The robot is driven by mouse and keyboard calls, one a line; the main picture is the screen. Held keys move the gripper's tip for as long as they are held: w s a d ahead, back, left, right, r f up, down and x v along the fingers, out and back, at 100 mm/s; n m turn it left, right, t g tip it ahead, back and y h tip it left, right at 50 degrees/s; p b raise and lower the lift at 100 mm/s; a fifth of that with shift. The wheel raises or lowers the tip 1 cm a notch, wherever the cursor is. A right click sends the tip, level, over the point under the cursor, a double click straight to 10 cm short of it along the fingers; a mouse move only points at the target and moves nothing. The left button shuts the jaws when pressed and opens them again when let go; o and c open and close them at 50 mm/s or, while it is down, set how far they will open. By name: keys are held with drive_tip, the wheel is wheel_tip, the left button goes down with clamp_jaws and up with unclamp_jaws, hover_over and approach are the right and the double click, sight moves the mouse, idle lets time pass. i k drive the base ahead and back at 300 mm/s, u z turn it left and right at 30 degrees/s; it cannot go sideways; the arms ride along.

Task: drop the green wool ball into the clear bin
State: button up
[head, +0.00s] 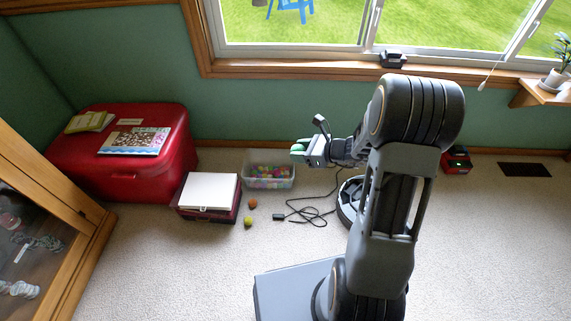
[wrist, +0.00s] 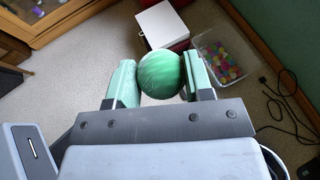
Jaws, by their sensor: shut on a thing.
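The green wool ball (wrist: 161,75) is held between the two pale green fingers of my gripper (wrist: 160,80) in the wrist view. In the head view my gripper (head: 299,151) is raised above the floor, with a bit of green at its tip. The clear bin (head: 269,183) stands on the carpet against the wall, to the left of and below my gripper in the head view. It holds several small colourful pieces. In the wrist view the clear bin (wrist: 222,58) shows to the right of and beyond the ball.
A red chest (head: 122,172) stands at the left, with a dark red box (head: 208,214) under a white lid beside the bin. An orange ball (head: 252,203) and a yellow-green ball (head: 248,221) lie on the carpet. A black cable (head: 306,213) lies right of the bin.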

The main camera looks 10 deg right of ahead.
sight(256, 168)
drive_tip(key=u, duration=0.05)
drive_tip(key=i, duration=1)
drive_tip(key=u, duration=0.45)
